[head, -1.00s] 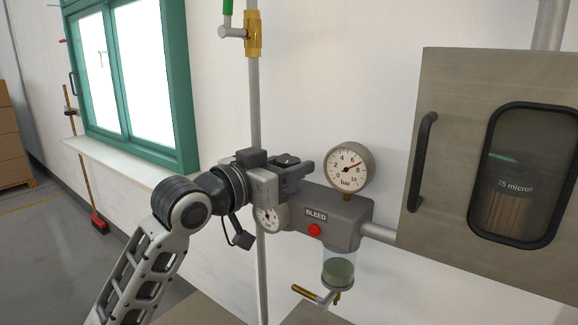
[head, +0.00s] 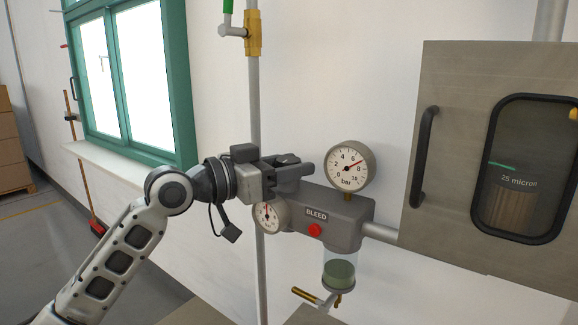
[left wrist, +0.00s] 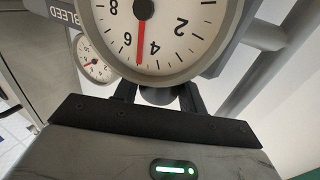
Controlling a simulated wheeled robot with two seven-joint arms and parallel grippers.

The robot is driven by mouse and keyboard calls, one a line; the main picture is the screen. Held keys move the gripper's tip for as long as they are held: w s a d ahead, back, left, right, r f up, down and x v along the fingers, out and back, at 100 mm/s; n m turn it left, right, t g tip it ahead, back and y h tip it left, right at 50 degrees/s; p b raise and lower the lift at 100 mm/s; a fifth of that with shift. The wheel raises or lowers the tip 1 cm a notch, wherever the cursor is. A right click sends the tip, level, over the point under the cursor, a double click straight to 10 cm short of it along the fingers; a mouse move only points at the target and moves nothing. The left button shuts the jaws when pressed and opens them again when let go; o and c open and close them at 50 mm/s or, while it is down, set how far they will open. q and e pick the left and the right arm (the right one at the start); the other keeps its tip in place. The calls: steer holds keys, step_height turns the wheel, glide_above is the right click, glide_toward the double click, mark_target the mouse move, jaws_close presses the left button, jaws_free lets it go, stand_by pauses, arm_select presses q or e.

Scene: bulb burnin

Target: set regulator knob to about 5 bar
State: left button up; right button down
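My left gripper (head: 300,172) reaches in from the left at the left end of the grey regulator body. Its fingers flank the rounded grey knob, which shows between them in the left wrist view (left wrist: 158,96) and is mostly hidden in the head view. The fingers look closed on it, though the contact is partly hidden. The lower gauge (head: 268,216) sits just below the gripper. In the left wrist view this gauge (left wrist: 165,35) is large and upside down, its red needle between 4 and 6, near 5. My right gripper is not in view.
The upper gauge (head: 350,166) reads about 7 bar. A red bleed button (head: 314,230) and a bowl (head: 339,268) with a brass-handled drain valve are close by. The filter cabinet (head: 455,150) stands at right; a vertical pipe (head: 256,110) runs behind the gripper.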

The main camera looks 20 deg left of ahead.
arm_select(q)
steer(key=o, duration=0.3)
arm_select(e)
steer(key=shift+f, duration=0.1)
arm_select(q)
steer(key=shift+s+a, duration=0.1)
steer(key=shift+a, duration=0.05)
steer(key=b+v, duration=0.6)
steer(key=v, duration=0.9)
steer(key=shift+s+a, duration=0.2)
steer(key=shift+a, duration=0.05)
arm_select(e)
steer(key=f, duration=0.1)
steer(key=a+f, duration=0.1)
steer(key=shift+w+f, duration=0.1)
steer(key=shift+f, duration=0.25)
arm_select(q)
steer(key=shift+w, duration=0.1)
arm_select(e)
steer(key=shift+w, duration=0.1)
